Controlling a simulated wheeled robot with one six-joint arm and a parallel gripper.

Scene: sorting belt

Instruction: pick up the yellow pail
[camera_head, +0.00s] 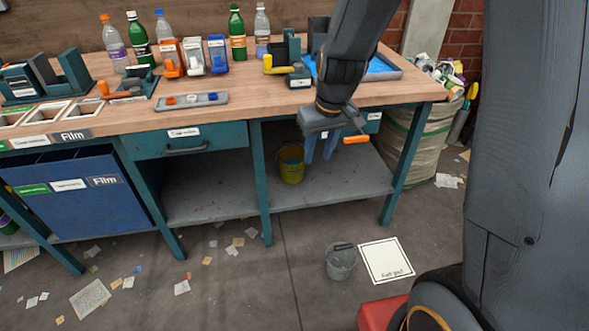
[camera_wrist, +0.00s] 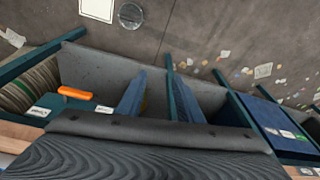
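The yellow pail (camera_head: 291,167) stands upright on the grey lower shelf under the workbench, just right of the middle leg.
The workbench top (camera_head: 240,93) overhangs the shelf (camera_head: 335,185). An orange handle (camera_head: 356,139) is right of my gripper. A large sack (camera_head: 412,150) stands right of the bench.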

